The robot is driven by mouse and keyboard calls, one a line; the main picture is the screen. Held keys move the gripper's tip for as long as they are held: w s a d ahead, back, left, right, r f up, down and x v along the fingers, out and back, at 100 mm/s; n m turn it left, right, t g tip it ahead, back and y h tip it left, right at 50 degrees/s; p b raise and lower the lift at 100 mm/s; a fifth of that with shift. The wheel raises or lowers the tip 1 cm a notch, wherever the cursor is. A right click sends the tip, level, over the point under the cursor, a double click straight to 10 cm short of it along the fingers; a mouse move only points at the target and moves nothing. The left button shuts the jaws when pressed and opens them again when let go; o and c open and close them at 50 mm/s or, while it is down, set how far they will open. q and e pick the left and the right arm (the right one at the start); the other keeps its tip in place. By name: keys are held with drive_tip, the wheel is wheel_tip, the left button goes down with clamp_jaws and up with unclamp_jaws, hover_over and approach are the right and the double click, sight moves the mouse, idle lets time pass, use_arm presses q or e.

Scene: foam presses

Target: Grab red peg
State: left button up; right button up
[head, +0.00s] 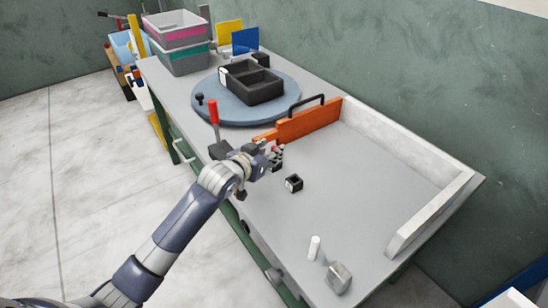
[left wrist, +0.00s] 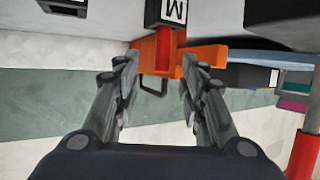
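The red peg (left wrist: 164,48) shows in the left wrist view against a black block marked "M" (left wrist: 166,12). Its far end lies at or in that block; I cannot tell which. In the head view only a small red spot (head: 274,149) shows by the fingers, probably the peg. My left gripper (left wrist: 159,60) is open, with one finger on each side of the peg's line and the peg near the fingertips. I see no clear contact. In the head view the left gripper (head: 277,156) is low over the bench. My right gripper is not in view.
A red-handled lever (head: 213,110) stands just behind my left wrist. An orange panel (head: 308,124) with a black handle is beyond the fingers. The bench's right part is clear.

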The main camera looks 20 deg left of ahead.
sight(274, 147)
use_arm(q)
drive_tip(key=x, duration=0.4)
drive_tip(key=shift+f, duration=0.1)
drive_tip(key=shift+a, duration=0.1)
clamp_jaws()
